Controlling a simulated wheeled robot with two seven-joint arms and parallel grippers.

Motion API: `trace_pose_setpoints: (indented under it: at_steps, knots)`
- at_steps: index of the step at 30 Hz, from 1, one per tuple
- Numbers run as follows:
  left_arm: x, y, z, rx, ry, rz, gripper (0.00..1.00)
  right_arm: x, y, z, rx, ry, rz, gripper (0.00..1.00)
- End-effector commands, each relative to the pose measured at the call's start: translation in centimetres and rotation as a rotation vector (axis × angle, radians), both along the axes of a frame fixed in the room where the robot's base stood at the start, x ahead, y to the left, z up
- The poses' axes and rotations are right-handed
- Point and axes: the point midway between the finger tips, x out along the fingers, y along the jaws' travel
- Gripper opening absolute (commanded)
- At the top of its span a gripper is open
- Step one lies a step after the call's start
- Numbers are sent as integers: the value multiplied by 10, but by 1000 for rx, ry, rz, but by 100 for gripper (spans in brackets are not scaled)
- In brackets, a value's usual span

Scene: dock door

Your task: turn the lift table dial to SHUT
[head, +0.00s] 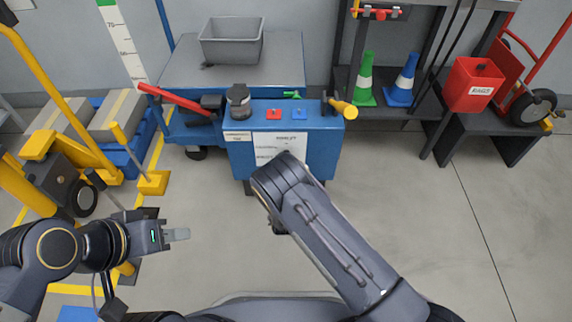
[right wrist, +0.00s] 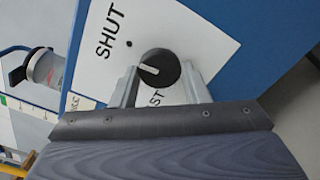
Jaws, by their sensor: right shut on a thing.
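The lift table dial (right wrist: 158,70) is a round black knob with a white pointer mark, on a white panel (right wrist: 195,45) in the right wrist view. The mark points left in that view; the word SHUT and a black dot lie up and left of the knob. Below the knob, lettering ending in ST is partly covered. My right gripper (right wrist: 157,88) has one finger on each side of the knob and is shut on it. In the head view my right forearm hides the dial and that gripper. My left gripper (head: 178,235) hangs over bare floor, away from the panel.
The blue cabinet (head: 235,158) carries a lever, coloured buttons and a yellow-ended handle on top. A grey bin (head: 232,42) stands behind it. Green and blue cones (head: 405,82) and a red box (head: 473,85) are at right. Yellow-framed equipment stands left; floor at right is clear.

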Motion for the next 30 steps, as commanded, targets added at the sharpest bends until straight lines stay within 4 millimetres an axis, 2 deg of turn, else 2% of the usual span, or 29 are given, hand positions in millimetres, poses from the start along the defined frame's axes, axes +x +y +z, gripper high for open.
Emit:
trace_pose_setpoints:
  at_steps: [9,21,22,27,30]
  knots:
    - [0,0,-2,0,0,0,36,0,0,0,75,1,2,19]
    - [0,0,-2,0,0,0,36,0,0,0,82,1,2,19]
    - [0,0,-2,0,0,0,36,0,0,0,82,1,2,43]
    - [0,0,-2,0,0,0,36,0,0,0,81,1,1,62]
    - [0,0,-2,0,0,0,36,0,0,0,81,1,1,62]
